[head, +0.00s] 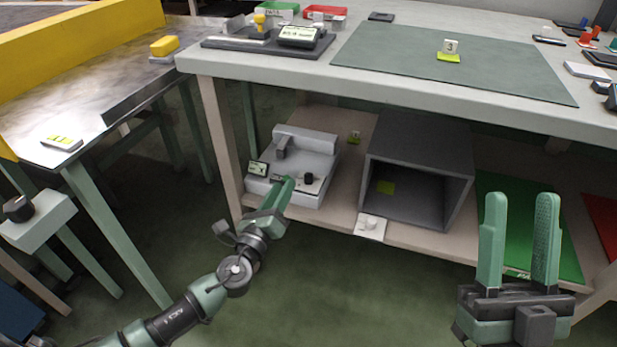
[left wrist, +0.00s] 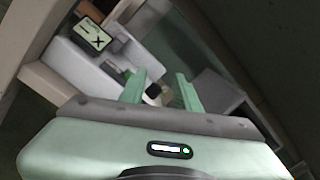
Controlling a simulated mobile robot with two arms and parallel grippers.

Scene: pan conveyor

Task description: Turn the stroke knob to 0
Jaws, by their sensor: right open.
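A grey-white machine (head: 310,150) stands on the lower shelf with a small display (head: 258,168) at its left front. A dark round knob (head: 308,178) sits on its front part; no label is legible, so I cannot confirm it is the stroke knob. My left gripper (head: 284,180) is at the machine's front, just left of this knob. In the left wrist view its fingers (left wrist: 160,74) are apart, with a dark, pale-topped knob (left wrist: 152,94) showing between them; contact is not clear. The display (left wrist: 92,36) shows there too. My right gripper (head: 521,197) is open and empty at the right.
A grey open box (head: 418,135) stands right of the machine, with a white-knobbed plate (head: 370,226) at the shelf edge. The worktop (head: 300,66) overhangs the shelf. Another black knob (head: 18,208) sits on a grey box at far left. The floor in front is clear.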

